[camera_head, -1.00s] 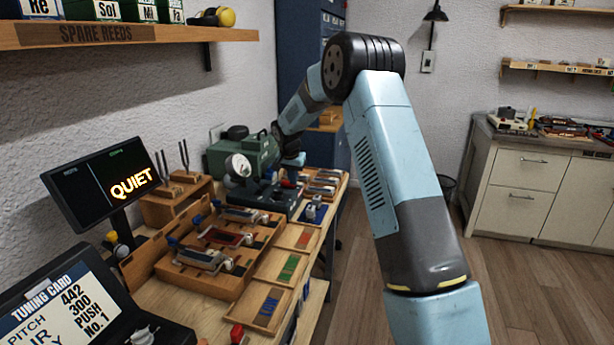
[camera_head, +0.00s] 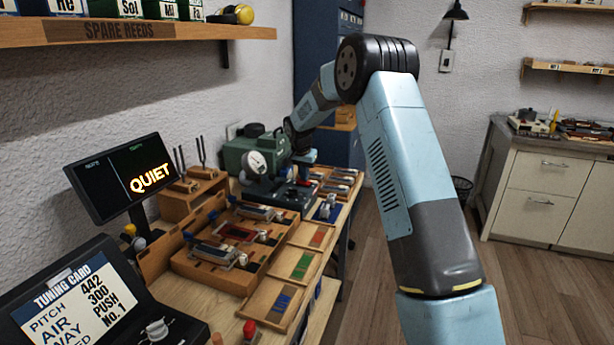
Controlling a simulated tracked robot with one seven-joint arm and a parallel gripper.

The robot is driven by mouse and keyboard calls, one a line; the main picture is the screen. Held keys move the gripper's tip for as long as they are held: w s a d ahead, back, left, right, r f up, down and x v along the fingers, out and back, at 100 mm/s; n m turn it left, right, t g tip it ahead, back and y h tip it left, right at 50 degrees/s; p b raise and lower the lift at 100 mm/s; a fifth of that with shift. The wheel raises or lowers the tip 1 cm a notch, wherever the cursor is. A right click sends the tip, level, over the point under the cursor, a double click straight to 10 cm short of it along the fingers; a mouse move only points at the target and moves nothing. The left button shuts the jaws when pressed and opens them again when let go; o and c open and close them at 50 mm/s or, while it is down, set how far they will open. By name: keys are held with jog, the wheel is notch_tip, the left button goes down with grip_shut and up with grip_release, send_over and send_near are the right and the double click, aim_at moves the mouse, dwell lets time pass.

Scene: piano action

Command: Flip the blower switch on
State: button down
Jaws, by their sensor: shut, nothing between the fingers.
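The green blower (camera_head: 240,155) stands on the far part of the workbench, with a round white gauge (camera_head: 257,163) on its near side. A dark base unit (camera_head: 284,193) sits in front of it. A small red part (camera_head: 304,183) shows by this base; I cannot tell whether it is the switch or which way it is set. My gripper (camera_head: 302,174) is at the right side of the blower, low over the base and pointing down. Its fingers are small and dark here, shut with nothing visible between them. Whether they touch anything cannot be told.
A screen (camera_head: 120,176) reads QUIET. A tuning card display (camera_head: 80,305) stands at the front left. Wooden reed trays (camera_head: 215,272) and tuning forks (camera_head: 202,152) fill the bench. A shelf (camera_head: 140,32) overhangs the left wall. Floor to the right is clear.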

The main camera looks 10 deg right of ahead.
jog(key=d+v, duration=0.1)
jog(key=v, duration=1.2)
jog(key=shift+d+r, duration=0.45)
jog(key=shift+d, duration=0.15)
jog(key=s+d+r+n, duration=0.15)
jog(key=s+r, duration=0.25)
jog(key=s, duration=0.4)
jog(key=s+d+r+n+t, duration=0.1)
jog(key=s+d+r, duration=0.1)
jog(key=s+r, duration=0.45)
jog(key=s+d+r+n, duration=0.1)
jog(key=s+r, duration=0.2)
jog(key=s, duration=0.7)
jog(key=s+d+f+n, duration=0.1)
jog(key=s+f, duration=0.1)
jog(key=s, duration=1.1)
jog(key=s+d+f+n+t+y, duration=0.1)
jog(key=s+f, duration=0.2)
jog(key=s, duration=1.1)
jog(key=shift+s+d+f+n, duration=0.15)
jog(key=shift+s+d+n, duration=0.1)
jog(key=shift+d+n, duration=0.15)
